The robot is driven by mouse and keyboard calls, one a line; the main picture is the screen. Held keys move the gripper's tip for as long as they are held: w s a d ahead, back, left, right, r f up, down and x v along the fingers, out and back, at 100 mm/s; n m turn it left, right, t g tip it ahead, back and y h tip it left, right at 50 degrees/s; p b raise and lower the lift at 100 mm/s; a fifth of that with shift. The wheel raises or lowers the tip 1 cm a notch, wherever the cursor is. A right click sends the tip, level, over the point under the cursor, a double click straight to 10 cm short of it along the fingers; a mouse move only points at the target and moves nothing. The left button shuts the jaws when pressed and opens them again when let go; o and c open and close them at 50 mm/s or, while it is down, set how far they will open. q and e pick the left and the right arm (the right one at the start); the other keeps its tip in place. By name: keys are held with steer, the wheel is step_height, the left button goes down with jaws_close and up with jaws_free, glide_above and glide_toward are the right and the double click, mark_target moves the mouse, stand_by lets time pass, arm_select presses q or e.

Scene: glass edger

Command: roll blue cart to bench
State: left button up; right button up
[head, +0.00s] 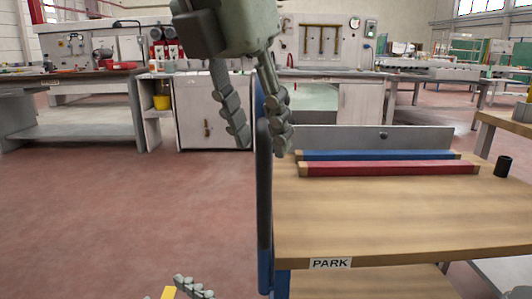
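The blue cart has a wooden top (390,215) with a white PARK label (330,263) on its front edge. Its upright blue handle with a dark grip (264,200) runs along the top's left side. My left gripper (261,147) hangs over the handle's upper part from above. Its fingers are spread, one left of the handle and one on its right side overlapping it in view. I cannot tell whether they touch it. Part of my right gripper (193,288) shows at the bottom edge; its opening is cut off.
A blue bar (380,155) and a red bar (390,169) lie on the cart top by a grey panel (360,138). A black cup (503,166) stands at right. Workbenches (75,133) and a white cabinet (190,110) line the back. Red floor (130,210) at left is clear.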

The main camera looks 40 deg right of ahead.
arm_select(q)
steer(key=v, duration=0.7)
steer(key=shift+s, duration=0.1)
